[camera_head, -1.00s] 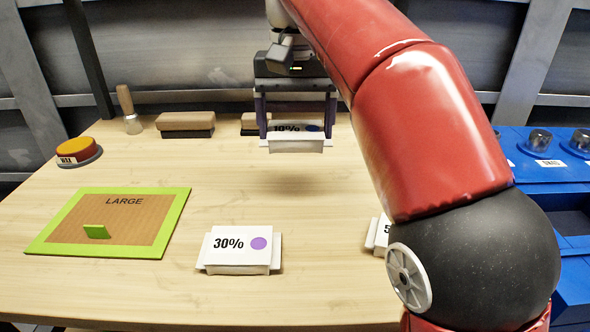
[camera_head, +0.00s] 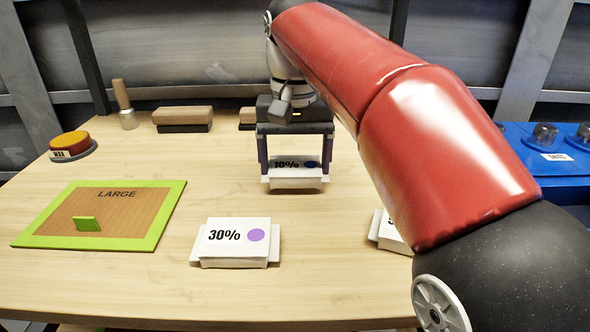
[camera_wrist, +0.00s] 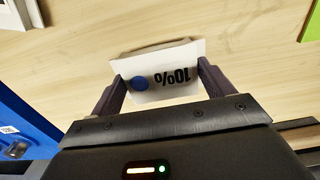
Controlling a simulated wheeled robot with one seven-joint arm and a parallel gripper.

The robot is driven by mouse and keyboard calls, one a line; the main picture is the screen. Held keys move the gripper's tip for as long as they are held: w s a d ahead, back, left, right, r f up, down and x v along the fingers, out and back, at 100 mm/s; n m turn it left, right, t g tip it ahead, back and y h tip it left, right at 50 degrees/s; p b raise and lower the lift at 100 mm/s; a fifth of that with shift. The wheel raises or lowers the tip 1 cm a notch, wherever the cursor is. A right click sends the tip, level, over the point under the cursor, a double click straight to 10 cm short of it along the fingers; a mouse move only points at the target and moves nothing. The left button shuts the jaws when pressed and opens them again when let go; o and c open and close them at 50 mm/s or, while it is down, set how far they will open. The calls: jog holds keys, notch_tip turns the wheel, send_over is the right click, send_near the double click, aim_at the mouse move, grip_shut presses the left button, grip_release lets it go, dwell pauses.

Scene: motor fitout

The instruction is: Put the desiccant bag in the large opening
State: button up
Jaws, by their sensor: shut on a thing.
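My gripper (camera_head: 295,166) is shut on a white bag marked "10%" with a blue dot (camera_head: 296,182), held above the table. The bag also shows between the fingers in the wrist view (camera_wrist: 165,88). The large opening at the left appears as a brown panel (camera_head: 65,208) lettered "LARGE" inside a green frame (camera_head: 155,226), with a small green tab (camera_head: 87,223) on it. A white bag marked "30%" with a purple dot (camera_head: 233,257) lies on the table at the front middle. Another white bag (camera_head: 390,236) is partly hidden behind my arm.
A blue bin unit (camera_head: 545,170) is at the right. The table (camera_head: 215,170) between the held bag and the green frame is clear.

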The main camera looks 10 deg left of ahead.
jog(key=shift+f, duration=0.45)
jog(key=shift+f, duration=0.2)
jog(key=o, duration=1.1)
jog(key=shift+f+b, duration=0.15)
jog(key=shift+b, duration=0.15)
